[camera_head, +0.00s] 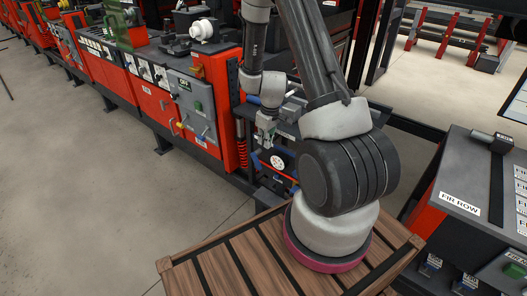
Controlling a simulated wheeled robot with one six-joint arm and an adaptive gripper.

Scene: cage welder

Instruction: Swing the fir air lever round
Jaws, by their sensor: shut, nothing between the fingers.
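My arm reaches from my base toward the red machine, and my gripper (265,138) hangs fingers down in front of its dark end section. The gripper looks small, shut and empty. Just below it is a round white gauge with a red centre (277,161). No label there is readable, so I cannot tell which part is the fir air lever. A sign reading "FIR ROW" (460,203) is on the dark console at right.
A slatted wooden platform (215,272) lies under my base. Open concrete floor (70,190) is at left.

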